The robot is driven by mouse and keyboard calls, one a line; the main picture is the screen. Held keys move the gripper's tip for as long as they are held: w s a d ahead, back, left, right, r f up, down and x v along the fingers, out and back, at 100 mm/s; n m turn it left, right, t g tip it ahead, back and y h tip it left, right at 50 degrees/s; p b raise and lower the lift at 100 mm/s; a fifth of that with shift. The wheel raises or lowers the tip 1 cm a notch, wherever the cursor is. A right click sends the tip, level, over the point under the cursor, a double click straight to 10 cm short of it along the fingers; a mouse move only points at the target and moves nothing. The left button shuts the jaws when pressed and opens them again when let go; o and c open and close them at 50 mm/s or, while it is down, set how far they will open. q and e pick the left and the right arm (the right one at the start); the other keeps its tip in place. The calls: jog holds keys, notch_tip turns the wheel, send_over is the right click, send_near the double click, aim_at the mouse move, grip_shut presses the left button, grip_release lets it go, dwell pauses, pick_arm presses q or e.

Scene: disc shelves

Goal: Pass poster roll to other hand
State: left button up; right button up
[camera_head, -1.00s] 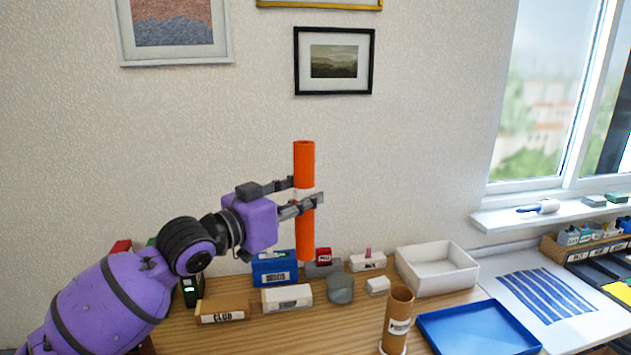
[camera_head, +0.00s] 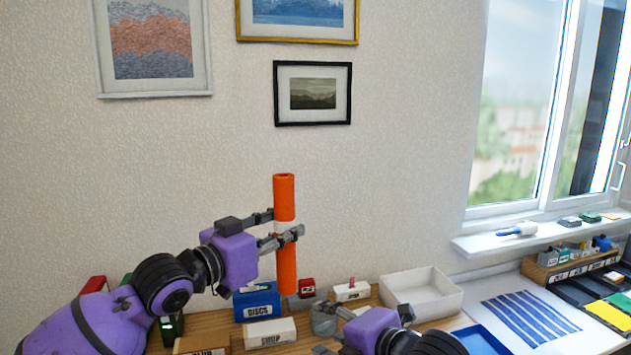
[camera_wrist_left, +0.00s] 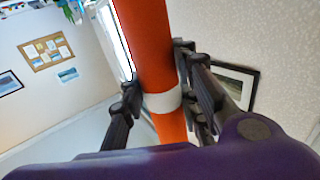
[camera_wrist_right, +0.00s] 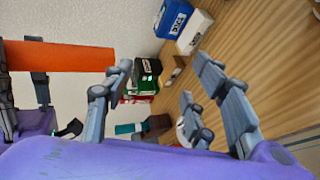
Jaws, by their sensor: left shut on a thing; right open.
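The poster roll (camera_head: 285,200) is an orange tube with a white band, held upright above the table in the head view. My left gripper (camera_head: 285,228) is shut on it around the white band. In the left wrist view the roll (camera_wrist_left: 148,45) runs between the fingers of the left gripper (camera_wrist_left: 160,103). My right gripper (camera_wrist_right: 165,100) is open and empty. In the head view the right arm is low at the bottom, below and right of the roll. In the right wrist view the roll (camera_wrist_right: 75,57) shows at the left, outside the right fingers.
On the wooden table stand a blue box (camera_head: 257,303), a white labelled box (camera_head: 270,333) and a white open tray (camera_head: 422,292). A blue tray (camera_head: 478,340) is partly behind my right arm. The air around the roll's upper half is clear.

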notch_tip(320, 180, up, 17)
jog(key=a+n, duration=0.3)
jog(key=n, duration=1.4)
send_near(286, 190)
jog(key=shift+t+h, duration=0.3)
jog(key=shift+h, duration=0.2)
jog(key=x, duration=1.1)
jog(key=shift+a, duration=0.45)
jog(key=c, duration=1.2)
pick_arm(q)
jog(key=o, duration=1.2)
pick_arm(e)
jog(key=shift+c, duration=0.3)
